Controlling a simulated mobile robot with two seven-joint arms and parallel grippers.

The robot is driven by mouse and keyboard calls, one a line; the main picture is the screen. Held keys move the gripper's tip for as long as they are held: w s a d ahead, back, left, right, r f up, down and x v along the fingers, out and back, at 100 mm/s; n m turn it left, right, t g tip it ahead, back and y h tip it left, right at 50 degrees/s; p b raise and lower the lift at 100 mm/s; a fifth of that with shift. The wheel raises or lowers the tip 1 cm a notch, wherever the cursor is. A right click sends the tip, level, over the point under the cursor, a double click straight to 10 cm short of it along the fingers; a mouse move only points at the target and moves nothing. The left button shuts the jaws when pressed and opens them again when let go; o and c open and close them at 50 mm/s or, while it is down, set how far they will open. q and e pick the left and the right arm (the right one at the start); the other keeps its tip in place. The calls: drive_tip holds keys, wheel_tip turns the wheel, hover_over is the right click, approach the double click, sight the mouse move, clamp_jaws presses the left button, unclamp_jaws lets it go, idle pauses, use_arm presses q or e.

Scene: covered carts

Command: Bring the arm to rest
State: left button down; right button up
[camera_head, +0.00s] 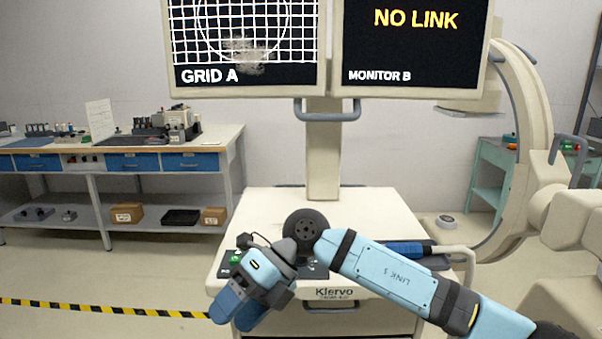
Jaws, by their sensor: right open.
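My right arm (385,275), light blue with black bands, reaches in from the lower right across the front of a cream cart (375,215) marked Klervo. My right gripper (233,314) hangs at the cart's front left corner, its blue fingers pointing down and to the left. It is open and nothing shows between the fingers. The arm and gripper hide part of the cart's front and its dark control panel (318,268). A green button (236,260) shows just left of the gripper's body. My left gripper is not in view.
Two monitors, GRID A (247,45) and NO LINK (410,45), stand on the cart's column (323,150). A workbench (228,139) stands at left, a cream C-shaped machine (535,110) at right. Yellow-black tape (100,307) crosses clear floor at lower left.

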drive_tip(key=d+f+m+t+y, duration=0.2)
drive_tip(key=d+f+m+t, duration=0.45)
drive_tip(key=m+t, duration=0.8)
drive_tip(key=d+f+m+t+y, duration=0.2)
drive_tip(key=d+f+m+t, duration=0.55)
drive_tip(key=m, duration=1.15)
drive_tip(key=s+d+f+m+g+h, duration=0.3)
drive_tip(key=s+d+f+m+h, duration=0.15)
drive_tip(key=s+d+f, duration=0.45)
drive_tip(key=s+d+f+m+g+h, duration=0.2)
drive_tip(key=s+d+f+m+h, duration=0.3)
drive_tip(key=f, duration=0.6)
use_arm(q)
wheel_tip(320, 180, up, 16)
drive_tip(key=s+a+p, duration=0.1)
drive_tip(key=p, duration=2)
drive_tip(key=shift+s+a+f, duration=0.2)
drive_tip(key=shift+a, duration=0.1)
use_arm(e)
wheel_tip(320, 180, up, 16)
drive_tip(key=s+d, duration=0.1)
drive_tip(key=s, duration=0.1)
drive_tip(key=shift+s+d+n, duration=0.25)
drive_tip(key=shift+s+n, duration=0.05)
drive_tip(key=shift+n, duration=0.1)
